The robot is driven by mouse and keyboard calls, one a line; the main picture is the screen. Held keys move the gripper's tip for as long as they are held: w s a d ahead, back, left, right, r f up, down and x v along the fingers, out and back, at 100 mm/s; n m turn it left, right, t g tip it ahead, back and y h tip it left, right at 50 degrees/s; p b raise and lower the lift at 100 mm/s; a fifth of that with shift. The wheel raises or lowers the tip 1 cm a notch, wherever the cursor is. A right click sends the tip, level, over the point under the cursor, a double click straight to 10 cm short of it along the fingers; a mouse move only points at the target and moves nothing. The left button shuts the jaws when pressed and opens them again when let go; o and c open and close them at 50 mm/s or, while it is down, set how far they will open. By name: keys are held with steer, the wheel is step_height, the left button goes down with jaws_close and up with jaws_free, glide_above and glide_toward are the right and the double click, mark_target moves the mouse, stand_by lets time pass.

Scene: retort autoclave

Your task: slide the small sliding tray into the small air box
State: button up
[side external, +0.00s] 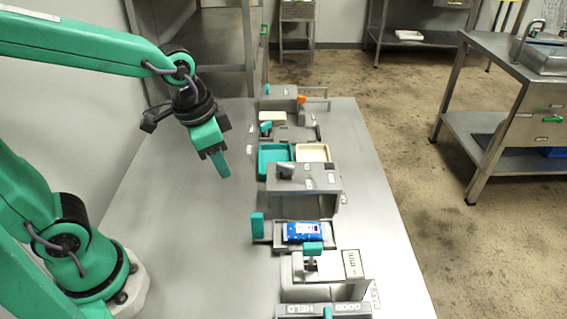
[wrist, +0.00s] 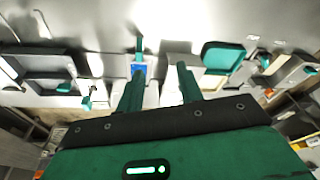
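The small sliding tray (side external: 279,244) is a grey metal tray with an upright teal handle (side external: 257,226) at its left end. A blue packet (side external: 305,232) lies on it. The packet also shows in the wrist view (wrist: 139,71), with the teal handle (wrist: 139,44) above it. A grey box (side external: 315,177) with a dark fitting on top stands just behind the tray; I cannot tell for certain that it is the small air box. My gripper (side external: 221,164) is in the air, left of the box and apart from the handle. In the wrist view its teal fingers (wrist: 159,80) are spread with nothing held.
A teal bin (side external: 263,161) and a cream bin (side external: 312,153) stand behind the grey box. Another grey unit with a teal-topped lever (side external: 313,248) stands in front of the tray. The steel table (side external: 200,250) is clear to the left of this row.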

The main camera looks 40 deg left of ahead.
mark_target(256, 215)
steer(key=w+d+f+m+g, duration=0.1)
steer(key=d+f, duration=0.1)
steer(key=w+d+f+m, duration=0.1)
steer(key=d+f, duration=0.1)
steer(key=f, duration=0.1)
steer(key=w+d+f+m+g, duration=0.1)
steer(key=d+f+m, duration=0.1)
steer(key=f, duration=0.1)
steer(key=shift+d+g, duration=0.15)
steer(key=shift+g, duration=0.15)
steer(key=shift+f, duration=0.1)
steer(key=shift+f, duration=3.85)
jaws_close()
